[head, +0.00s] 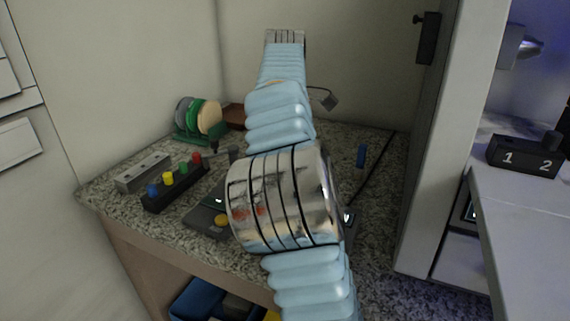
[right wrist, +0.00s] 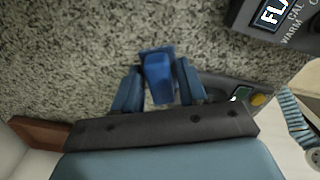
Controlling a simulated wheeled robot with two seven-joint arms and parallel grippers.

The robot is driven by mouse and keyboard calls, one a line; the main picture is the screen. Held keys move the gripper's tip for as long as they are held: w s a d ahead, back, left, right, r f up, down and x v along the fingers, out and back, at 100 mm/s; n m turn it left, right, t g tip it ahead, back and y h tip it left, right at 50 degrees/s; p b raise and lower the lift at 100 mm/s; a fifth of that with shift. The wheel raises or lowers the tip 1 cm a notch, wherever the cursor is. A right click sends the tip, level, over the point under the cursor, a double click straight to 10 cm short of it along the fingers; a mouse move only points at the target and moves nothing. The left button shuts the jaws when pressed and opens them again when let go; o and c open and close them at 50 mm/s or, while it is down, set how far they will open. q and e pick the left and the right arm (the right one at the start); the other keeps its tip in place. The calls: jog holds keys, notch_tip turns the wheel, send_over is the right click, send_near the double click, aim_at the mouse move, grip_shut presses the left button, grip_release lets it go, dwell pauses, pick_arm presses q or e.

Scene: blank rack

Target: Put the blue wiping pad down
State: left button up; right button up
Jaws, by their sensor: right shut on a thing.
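My right gripper (right wrist: 157,70) shows in the right wrist view with its two blue fingers closed on the sides of the blue wiping pad (right wrist: 157,78). The pad is a small blue block. The speckled counter (right wrist: 70,60) lies behind it; I cannot tell whether the pad touches it. In the head view a light blue sleeved arm of mine stands across the middle, and I cannot make out the gripper there. A small upright blue thing (head: 361,155) shows right of the arm; I cannot tell what it is. My left gripper is in neither view.
On the counter in the head view are a rack of round discs (head: 198,118), a grey slotted block (head: 143,172) and a black strip with coloured knobs (head: 175,185). A dark labelled device (right wrist: 275,25) is at upper right in the wrist view. A pillar (head: 455,140) bounds the right.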

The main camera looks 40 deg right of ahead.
jog(key=shift+w+d+f, duration=0.15)
jog(key=shift+f, duration=0.15)
notch_tip(320, 180, down, 3)
jog(key=shift+f+b, duration=0.15)
jog(key=shift+b, duration=0.45)
jog(key=o, duration=1)
jog(key=shift+o, duration=0.2)
